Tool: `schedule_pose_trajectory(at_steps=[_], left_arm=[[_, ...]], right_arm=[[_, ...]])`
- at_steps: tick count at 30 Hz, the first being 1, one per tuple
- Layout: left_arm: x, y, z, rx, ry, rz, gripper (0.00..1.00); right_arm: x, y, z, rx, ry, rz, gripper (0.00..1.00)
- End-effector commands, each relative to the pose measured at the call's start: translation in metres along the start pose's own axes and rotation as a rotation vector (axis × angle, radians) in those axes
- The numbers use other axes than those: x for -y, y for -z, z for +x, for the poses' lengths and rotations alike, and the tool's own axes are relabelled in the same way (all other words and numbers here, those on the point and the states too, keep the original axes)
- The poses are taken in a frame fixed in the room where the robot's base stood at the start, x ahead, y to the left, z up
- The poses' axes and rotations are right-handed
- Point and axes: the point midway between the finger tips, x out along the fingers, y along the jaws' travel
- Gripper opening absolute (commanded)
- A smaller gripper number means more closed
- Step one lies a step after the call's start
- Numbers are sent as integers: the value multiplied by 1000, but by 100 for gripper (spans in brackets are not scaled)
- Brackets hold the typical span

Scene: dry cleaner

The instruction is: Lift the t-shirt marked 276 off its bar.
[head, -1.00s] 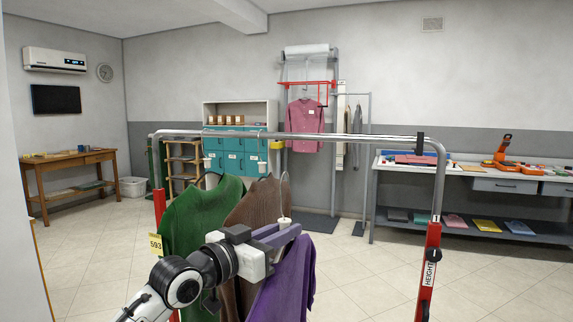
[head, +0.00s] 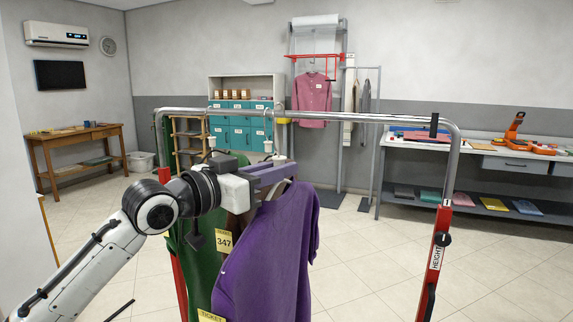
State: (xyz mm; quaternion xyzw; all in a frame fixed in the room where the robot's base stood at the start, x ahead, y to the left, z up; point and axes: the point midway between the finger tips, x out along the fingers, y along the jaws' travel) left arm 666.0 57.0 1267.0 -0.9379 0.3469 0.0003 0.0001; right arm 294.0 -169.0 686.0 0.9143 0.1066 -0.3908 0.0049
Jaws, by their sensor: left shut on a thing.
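A purple t-shirt (head: 275,250) hangs from a pale hanger in front of the rail. My left gripper (head: 272,174) is shut on the top of that hanger, just above the collar. A yellow ticket (head: 211,316) shows at the bottom edge by the purple t-shirt, but its number is cut off, so I cannot confirm 276. The hanger's hook is mostly hidden by the gripper, and I cannot tell whether it touches the bar (head: 350,117). My right gripper is not in view.
A green garment (head: 198,270) hangs behind, with a brown one mostly hidden beside it. A ticket reading 347 (head: 224,241) shows there. The rail's red right post (head: 436,262) stands at the right. The rail is bare right of the purple t-shirt.

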Motion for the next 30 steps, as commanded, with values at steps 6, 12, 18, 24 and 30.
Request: schedule_pose_trajectory(at_steps=[6,12,18,24,30], left_arm=[[-13,0,-32,-2,1,4,0],[-24,0,-60,-3,1,4,0],[-36,-3,-87,-4,0,5,0],[-47,-3,-115,-4,2,6,0],[-58,-2,-139,-4,1,4,0]], right_arm=[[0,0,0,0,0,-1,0],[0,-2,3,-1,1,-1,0],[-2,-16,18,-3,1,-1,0],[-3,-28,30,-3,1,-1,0],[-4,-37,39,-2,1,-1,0]])
